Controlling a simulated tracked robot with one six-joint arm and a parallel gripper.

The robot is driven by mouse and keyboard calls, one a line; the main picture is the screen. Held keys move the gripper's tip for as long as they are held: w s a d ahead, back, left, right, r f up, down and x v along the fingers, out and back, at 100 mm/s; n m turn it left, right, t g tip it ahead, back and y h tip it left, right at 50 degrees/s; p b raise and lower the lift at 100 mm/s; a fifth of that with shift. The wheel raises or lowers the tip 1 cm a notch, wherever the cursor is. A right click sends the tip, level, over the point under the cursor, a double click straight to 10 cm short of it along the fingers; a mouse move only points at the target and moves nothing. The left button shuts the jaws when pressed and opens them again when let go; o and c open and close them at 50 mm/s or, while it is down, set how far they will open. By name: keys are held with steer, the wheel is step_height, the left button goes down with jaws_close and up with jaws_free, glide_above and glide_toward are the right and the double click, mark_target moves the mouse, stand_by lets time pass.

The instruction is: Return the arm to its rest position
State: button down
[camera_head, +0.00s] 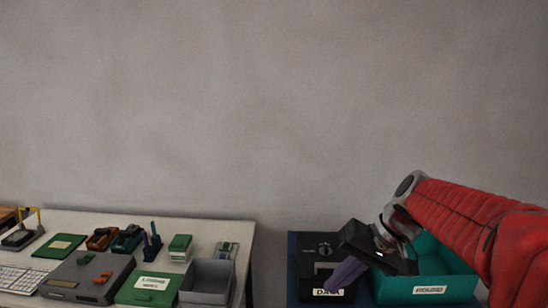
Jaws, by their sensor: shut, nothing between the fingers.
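My red arm (470,215) reaches in from the right edge and bends down to the left. My gripper (338,284) hangs at its end, with a dark body and purple fingers that point down and left. It is shut and seems to hold nothing. The fingers show in front of a black box (312,268) with a white label; whether they touch it I cannot tell. No cable can be made out.
A teal bin (444,262) with a white label stands behind and below the gripper. Left of a gap, a pale table (190,228) carries a grey open bin (207,282), a green labelled box (150,287), a grey case (70,284) and a keyboard (18,278). The wall above is bare.

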steer(key=s+d+f+t+h, duration=0.1)
steer(key=s+h, duration=0.1)
steer(key=s, duration=0.6)
steer(key=s+d+f+n+t+h, duration=0.1)
steer(key=s+t+h, duration=0.1)
steer(key=s, duration=0.5)
steer(key=shift+s+d+f+n+t+h, duration=0.2)
steer(key=shift+s+d+n+t+h, duration=0.15)
steer(key=shift+h, duration=0.45)
steer(key=c, duration=2.5)
jaws_free()
